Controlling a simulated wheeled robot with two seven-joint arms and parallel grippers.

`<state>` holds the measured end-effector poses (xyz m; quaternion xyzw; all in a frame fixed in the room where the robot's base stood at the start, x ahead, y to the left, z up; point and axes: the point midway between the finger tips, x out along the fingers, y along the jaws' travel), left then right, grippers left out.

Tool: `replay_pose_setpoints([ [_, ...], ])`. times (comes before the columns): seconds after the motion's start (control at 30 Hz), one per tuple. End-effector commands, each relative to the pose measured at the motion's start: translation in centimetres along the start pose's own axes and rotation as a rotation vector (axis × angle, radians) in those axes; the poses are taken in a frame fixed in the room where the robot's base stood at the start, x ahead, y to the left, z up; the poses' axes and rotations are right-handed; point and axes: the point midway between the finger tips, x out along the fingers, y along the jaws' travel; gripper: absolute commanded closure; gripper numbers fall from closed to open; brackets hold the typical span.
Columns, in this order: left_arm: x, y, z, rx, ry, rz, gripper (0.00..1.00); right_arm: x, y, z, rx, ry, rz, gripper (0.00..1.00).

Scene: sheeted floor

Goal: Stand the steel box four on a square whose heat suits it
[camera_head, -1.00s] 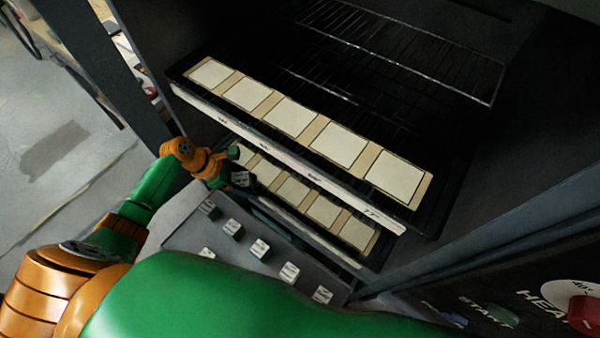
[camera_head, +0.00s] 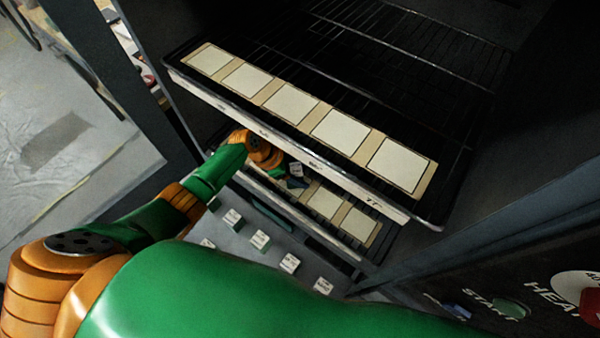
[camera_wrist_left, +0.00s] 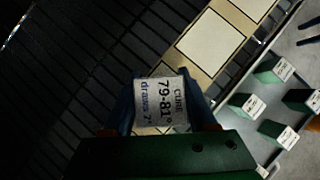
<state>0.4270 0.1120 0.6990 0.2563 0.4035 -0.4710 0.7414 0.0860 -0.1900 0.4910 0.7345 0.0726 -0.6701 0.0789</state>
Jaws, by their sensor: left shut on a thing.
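My left gripper (camera_head: 296,182) is shut on a small box (camera_head: 296,169) with a white label, held near the lower shelf. In the left wrist view this box (camera_wrist_left: 161,104) sits between the blue fingers, its label reading "CURE 79-81°" with a smaller line that seems to read "draws 2°". I cannot see a number four on it. Cream squares lie in a row on the upper shelf (camera_head: 342,132) and on the lower shelf (camera_head: 324,203). The arm hides part of the lower row. The right gripper is out of view.
Several green boxes with white labels (camera_head: 290,262) stand apart on a grey surface below the shelves. The upper shelf's pale front edge (camera_head: 290,150) overhangs the lower row. A control panel with a START button (camera_head: 509,308) is at lower right.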

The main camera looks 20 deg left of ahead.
Motion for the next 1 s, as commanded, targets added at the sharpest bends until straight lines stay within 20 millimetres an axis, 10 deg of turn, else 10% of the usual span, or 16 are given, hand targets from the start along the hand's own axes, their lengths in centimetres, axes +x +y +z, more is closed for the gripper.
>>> replay_pose_setpoints([
  [0.13, 0.0, 0.0, 0.0, 0.0, 0.0, 0.0, 0.13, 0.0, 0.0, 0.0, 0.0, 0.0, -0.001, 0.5],
  [0.4, -0.1, 0.0, 0.1, 0.0, 0.0, 0.0, 0.13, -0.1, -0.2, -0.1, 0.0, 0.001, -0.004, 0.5],
  [0.73, -6.7, 0.0, 0.3, 0.001, -0.001, 0.0, 0.13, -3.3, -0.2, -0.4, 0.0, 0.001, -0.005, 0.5],
  [1.0, -7.7, 0.0, 0.1, 0.001, -0.001, -0.002, 0.13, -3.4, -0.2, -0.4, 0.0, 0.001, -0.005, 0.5],
])
